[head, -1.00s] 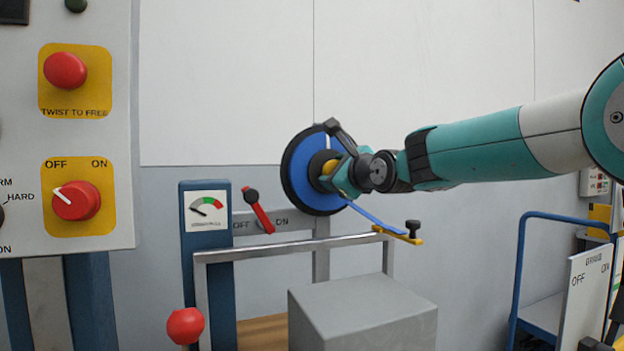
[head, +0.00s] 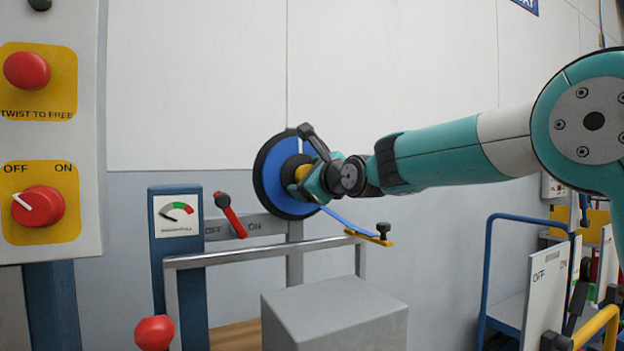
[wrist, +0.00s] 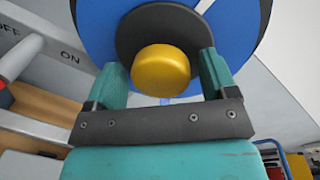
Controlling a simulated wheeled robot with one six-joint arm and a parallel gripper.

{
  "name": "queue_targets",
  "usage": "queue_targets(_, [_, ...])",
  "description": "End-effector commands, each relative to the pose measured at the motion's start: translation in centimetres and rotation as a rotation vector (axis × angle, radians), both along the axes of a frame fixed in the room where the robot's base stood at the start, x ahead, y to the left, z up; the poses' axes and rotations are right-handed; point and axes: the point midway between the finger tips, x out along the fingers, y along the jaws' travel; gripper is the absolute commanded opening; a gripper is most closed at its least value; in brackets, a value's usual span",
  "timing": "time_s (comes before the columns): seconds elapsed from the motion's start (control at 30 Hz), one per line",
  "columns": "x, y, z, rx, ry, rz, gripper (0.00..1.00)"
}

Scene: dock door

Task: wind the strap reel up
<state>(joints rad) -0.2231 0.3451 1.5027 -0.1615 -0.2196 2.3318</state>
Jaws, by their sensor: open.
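The strap reel (head: 272,178) is a blue disc with a dark rim, mounted upright on a grey post in the head view. It fills the top of the wrist view (wrist: 236,30). A yellow knob (wrist: 161,70) stands out at the dark hub (wrist: 165,32). My gripper (head: 306,176) is at the reel's face. In the wrist view its two teal fingers are open, one on each side of the yellow knob. I cannot tell whether they touch it. A blue strap (head: 345,219) runs from the reel down right to a yellow bar (head: 369,237) with a black knob.
A metal rail (head: 255,252) and a grey box (head: 335,312) stand below the reel. Left are a gauge post (head: 176,222), a red lever (head: 231,215) and a red ball knob (head: 154,332). A switch panel (head: 48,140) is at far left, a blue trolley (head: 487,270) at right.

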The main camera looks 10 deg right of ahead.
Motion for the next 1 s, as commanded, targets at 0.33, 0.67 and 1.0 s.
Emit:
queue_targets(0.33, [-4.8,-1.9,0.3,0.000,-0.003,-0.001,0.79])
queue_targets(0.67, [-12.4,-5.1,0.7,0.001,-0.002,-0.002,0.79])
queue_targets(1.0, [-16.1,-6.5,0.9,0.000,0.000,-0.001,0.79])
